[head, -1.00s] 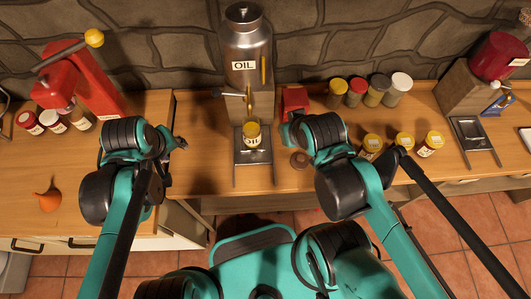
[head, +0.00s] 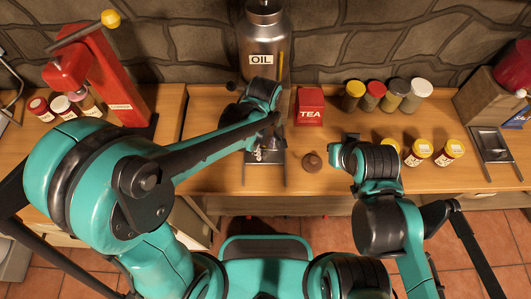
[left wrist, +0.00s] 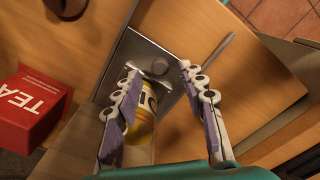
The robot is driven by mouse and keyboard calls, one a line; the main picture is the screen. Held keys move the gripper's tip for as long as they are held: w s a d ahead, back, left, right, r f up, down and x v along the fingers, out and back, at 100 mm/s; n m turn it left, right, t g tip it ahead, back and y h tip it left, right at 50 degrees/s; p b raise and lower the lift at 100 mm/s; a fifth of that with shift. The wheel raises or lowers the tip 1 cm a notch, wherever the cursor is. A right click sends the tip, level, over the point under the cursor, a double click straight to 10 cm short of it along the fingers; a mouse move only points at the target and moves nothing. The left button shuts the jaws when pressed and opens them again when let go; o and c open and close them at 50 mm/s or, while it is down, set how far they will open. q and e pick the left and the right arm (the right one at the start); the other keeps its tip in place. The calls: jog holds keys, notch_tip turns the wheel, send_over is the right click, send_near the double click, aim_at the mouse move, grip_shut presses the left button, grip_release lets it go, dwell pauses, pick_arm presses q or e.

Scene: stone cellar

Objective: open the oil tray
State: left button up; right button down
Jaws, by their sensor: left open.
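The steel oil tray (head: 265,179) lies below the metal oil canister (head: 263,45) and extends toward the counter's front edge. A yellow jar (left wrist: 146,128) stands on it; my left arm mostly hides it in the head view. My left gripper (head: 262,150) is over the tray. In the left wrist view its two fingers (left wrist: 160,95) are apart, with the jar between and beyond them; I cannot tell whether they touch it. The tray's steel plate (left wrist: 138,48) shows beyond the fingertips. My right gripper (head: 342,148) is over the counter to the right, its fingers mostly hidden.
A red tea box (head: 310,107) stands right of the canister. A small brown round object (head: 312,161) lies right of the tray. Several jars stand farther right, some near my right gripper. A red lever machine (head: 105,75) stands at the left.

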pick_arm(q)
jog(key=shift+f+b, duration=0.4)
jog(key=shift+f, duration=1)
grip_shut()
jog(key=s+p, duration=0.1)
jog(key=s, duration=1)
grip_release()
